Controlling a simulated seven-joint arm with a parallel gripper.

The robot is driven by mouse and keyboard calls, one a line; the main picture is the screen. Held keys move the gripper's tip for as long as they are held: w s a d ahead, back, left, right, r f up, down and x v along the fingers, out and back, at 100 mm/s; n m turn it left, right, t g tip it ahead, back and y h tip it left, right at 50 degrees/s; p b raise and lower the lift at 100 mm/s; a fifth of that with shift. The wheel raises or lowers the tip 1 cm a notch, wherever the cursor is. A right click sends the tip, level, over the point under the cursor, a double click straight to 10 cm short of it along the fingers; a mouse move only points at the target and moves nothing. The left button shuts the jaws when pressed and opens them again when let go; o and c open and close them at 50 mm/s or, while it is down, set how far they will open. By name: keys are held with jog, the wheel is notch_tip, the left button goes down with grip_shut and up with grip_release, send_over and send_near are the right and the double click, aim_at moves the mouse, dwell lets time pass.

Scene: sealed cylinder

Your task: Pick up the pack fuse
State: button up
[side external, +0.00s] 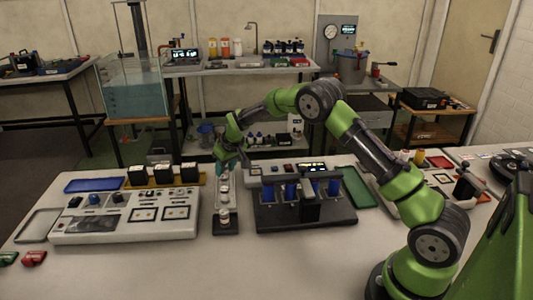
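I cannot pick out the pack fuse for certain at this size. My gripper (223,168) points down over the narrow dark stand with small metallic parts (226,217) in the middle of the table. The fingers are small and partly merged with the items below, so I cannot tell whether they are open or hold anything.
A blue tray (94,184) and a yellow tray (139,184) with black blocks lie behind the panel. A green tray (356,187) lies right of the fixture. Red (34,258) and green (8,258) pieces lie front left. The front middle of the table is clear.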

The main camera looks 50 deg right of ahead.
jog(key=shift+w+f, duration=0.2)
jog(key=shift+f, duration=0.2)
jog(key=shift+c, duration=0.2)
grip_shut()
